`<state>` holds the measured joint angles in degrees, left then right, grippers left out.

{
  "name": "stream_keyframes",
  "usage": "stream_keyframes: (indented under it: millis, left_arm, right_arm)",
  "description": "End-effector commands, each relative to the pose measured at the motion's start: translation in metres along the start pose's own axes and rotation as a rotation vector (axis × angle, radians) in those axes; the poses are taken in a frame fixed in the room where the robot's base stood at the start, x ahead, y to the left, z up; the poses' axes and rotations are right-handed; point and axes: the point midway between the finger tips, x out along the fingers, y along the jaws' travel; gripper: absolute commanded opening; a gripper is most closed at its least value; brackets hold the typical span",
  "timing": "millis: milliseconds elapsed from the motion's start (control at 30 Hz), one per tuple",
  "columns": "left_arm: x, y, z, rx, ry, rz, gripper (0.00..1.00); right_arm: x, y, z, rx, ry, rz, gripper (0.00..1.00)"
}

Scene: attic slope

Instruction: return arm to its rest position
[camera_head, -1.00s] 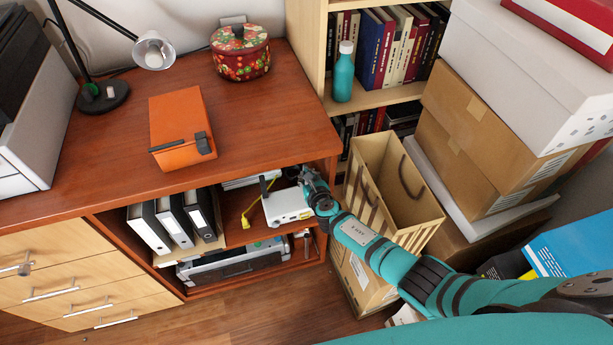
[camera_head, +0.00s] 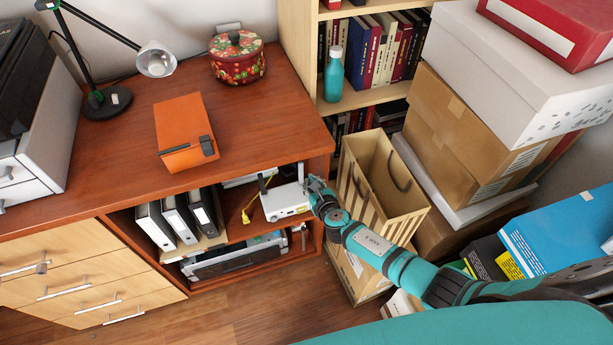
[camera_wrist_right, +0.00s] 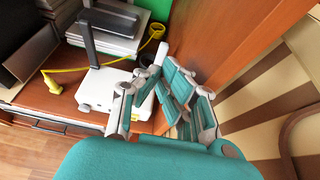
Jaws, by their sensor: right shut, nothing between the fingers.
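My right arm (camera_head: 380,250) reaches in from the lower right of the head view. Its teal and grey gripper (camera_head: 313,183) is at the right end of the open desk shelf, beside the white router (camera_head: 284,203). In the right wrist view the gripper's fingers (camera_wrist_right: 160,78) are together with nothing between them. They partly cover the right side of the router (camera_wrist_right: 100,88) in that view; I cannot tell whether they touch it. My left gripper is not in view.
The desk's wooden side panel (camera_wrist_right: 215,40) is close to the right of the fingers. A striped paper bag (camera_head: 365,185) stands beside the desk, close to my forearm. Stacked boxes (camera_head: 460,130) stand at the right. A yellow cable (camera_wrist_right: 90,68) lies by the router. Floor (camera_head: 240,315) in front is clear.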

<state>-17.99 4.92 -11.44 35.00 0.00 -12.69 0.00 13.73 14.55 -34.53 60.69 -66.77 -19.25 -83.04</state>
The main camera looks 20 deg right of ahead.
Motion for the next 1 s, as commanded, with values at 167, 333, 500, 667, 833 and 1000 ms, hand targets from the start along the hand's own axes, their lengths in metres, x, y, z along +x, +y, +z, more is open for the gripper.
stream_keyframes:
  millis: [167,333,500,667,833,1000]
  left_arm:
    - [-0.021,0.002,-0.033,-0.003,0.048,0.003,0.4]
    - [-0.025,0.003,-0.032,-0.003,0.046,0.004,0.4]
    - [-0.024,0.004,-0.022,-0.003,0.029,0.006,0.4]
    - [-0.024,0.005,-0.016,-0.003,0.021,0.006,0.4]
    - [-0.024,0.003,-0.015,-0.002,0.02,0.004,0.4]
    - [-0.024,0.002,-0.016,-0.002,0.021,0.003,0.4]
  right_arm:
    - [-0.029,0.001,0.013,-0.001,0.001,0.002,0.0]
    - [-0.038,0.001,0.015,0.0,0.0,0.001,0.0]
    - [-0.039,0.001,0.013,0.001,0.002,0.0,0.0]
    - [-0.044,-0.007,-0.019,0.142,0.068,-0.024,0.0]
    - [-0.074,-0.028,-0.121,0.635,0.258,-0.155,0.0]
    - [-0.136,-0.042,-0.238,1.236,0.411,-0.415,0.0]
